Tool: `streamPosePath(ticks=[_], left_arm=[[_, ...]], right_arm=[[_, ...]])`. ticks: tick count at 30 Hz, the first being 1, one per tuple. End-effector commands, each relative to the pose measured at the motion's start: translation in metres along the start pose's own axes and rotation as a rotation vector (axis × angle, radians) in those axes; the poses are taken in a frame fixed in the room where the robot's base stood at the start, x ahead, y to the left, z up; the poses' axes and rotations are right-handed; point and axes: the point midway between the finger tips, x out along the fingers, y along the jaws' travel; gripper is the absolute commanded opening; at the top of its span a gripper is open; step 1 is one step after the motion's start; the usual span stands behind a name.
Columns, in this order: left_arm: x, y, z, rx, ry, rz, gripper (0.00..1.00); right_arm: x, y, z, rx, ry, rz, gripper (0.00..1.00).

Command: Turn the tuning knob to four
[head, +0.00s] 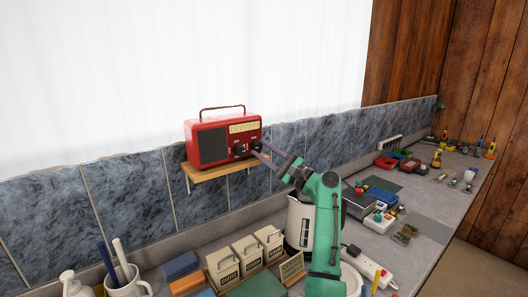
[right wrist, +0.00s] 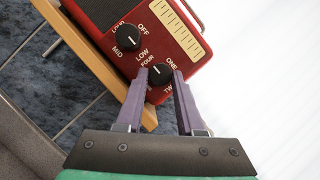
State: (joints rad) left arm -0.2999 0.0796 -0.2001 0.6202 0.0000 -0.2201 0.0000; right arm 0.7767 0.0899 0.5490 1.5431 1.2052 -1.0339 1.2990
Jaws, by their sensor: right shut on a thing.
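A red radio (head: 214,146) with a dark grille, pale dial and handle stands on a small wooden wall shelf. Its black tuning knob (right wrist: 159,74) shows in the right wrist view, with the words FOUR, ONE and part of TWO around it. A light mark shows on the knob, but I cannot tell exactly which word it points at. My right gripper (head: 257,149) is shut on the tuning knob, one purple finger on each side. The fingers hide part of the lettering. A second black knob (right wrist: 129,37), marked OFF, LOW and MID, sits beside it, clear of the fingers. My left gripper is not in view.
The wooden shelf (head: 206,174) is fixed to the tiled wall. Tools and boxes crowd the counter at right. The space around the radio is open.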

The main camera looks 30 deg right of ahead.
Motion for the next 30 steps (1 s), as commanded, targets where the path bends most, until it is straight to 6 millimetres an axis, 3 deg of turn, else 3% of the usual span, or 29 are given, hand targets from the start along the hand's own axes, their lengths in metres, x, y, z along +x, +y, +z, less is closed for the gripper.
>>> streamPosePath(ticks=[13,14,16,26,30], left_arm=[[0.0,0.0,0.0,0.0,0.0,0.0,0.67],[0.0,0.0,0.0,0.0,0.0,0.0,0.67],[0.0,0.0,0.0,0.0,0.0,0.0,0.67],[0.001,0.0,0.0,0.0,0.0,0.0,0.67],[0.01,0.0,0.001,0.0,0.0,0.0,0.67]], right_arm=[[0.0,0.001,0.0,0.011,0.001,-0.005,0.0],[0.0,0.001,0.0,0.011,0.001,-0.005,0.4],[0.0,0.0,0.0,0.011,0.001,-0.005,0.67],[-0.001,0.0,0.0,0.01,0.001,-0.006,0.67],[-0.015,0.002,-0.003,0.008,0.002,-0.007,0.67]])
